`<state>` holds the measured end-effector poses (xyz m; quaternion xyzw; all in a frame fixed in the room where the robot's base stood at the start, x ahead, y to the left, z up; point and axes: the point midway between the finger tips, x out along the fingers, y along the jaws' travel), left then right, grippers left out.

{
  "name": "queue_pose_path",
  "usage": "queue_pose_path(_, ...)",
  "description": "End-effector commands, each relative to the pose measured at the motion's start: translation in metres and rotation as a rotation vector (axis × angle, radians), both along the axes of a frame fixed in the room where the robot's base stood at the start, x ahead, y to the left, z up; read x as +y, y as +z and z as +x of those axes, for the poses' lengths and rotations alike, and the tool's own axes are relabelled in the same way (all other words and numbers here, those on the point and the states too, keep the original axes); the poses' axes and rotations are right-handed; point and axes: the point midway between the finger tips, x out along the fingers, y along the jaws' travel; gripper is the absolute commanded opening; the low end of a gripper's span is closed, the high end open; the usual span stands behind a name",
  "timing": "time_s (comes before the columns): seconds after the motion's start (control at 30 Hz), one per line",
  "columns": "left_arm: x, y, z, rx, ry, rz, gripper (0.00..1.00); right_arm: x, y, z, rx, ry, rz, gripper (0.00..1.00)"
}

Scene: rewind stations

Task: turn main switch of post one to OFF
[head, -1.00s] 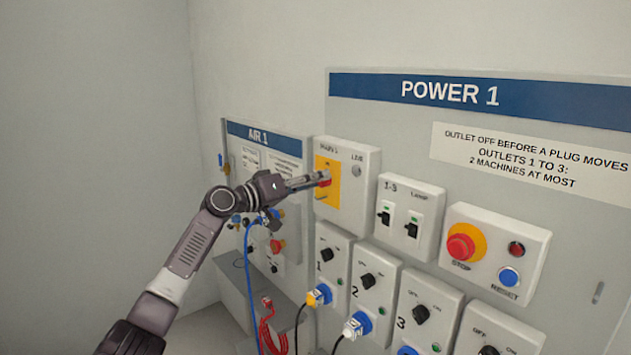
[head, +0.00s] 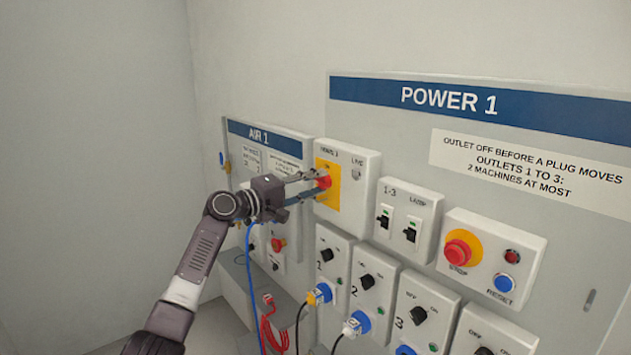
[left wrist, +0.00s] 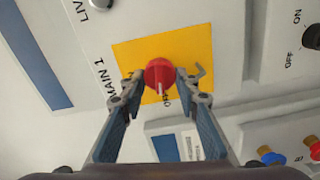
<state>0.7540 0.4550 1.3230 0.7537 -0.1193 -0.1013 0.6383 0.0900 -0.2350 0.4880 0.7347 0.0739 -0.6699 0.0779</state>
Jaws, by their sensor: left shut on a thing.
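The main switch of post one is a red knob (head: 324,183) on a yellow plate (head: 333,195), on the white box marked MAIN 1 at the upper left of the POWER 1 panel. My left gripper (head: 318,184) reaches it from the left and is shut on the knob. In the left wrist view, the two fingers (left wrist: 160,86) sit on either side of the red knob (left wrist: 158,72). A white mark on the knob points down in that view, toward small lettering that is partly hidden and hard to read. My right gripper is not in view.
The 1-3 and lamp switches (head: 408,212) are right of the main box. A red stop button (head: 462,248) and a blue reset button (head: 504,284) are further right. Outlets with plugged cables sit below. The AIR 1 panel (head: 265,142) stands behind my left arm.

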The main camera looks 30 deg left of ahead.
Motion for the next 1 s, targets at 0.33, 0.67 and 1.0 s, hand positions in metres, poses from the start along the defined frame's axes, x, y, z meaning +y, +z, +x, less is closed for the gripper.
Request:
queue_pose_path(0.33, 0.0010, 0.0009, 0.0001, 0.013, 0.003, -0.048, 0.05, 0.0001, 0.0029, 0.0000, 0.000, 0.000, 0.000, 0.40)
queue_pose_path(0.67, 0.0010, 0.0009, 0.0000, 0.013, 0.003, -0.047, 0.32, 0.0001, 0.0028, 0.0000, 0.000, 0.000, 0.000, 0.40)
queue_pose_path(1.0, 0.0004, -0.0009, 0.0000, 0.016, 0.001, -0.045, 0.47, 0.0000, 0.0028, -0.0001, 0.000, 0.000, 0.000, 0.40)
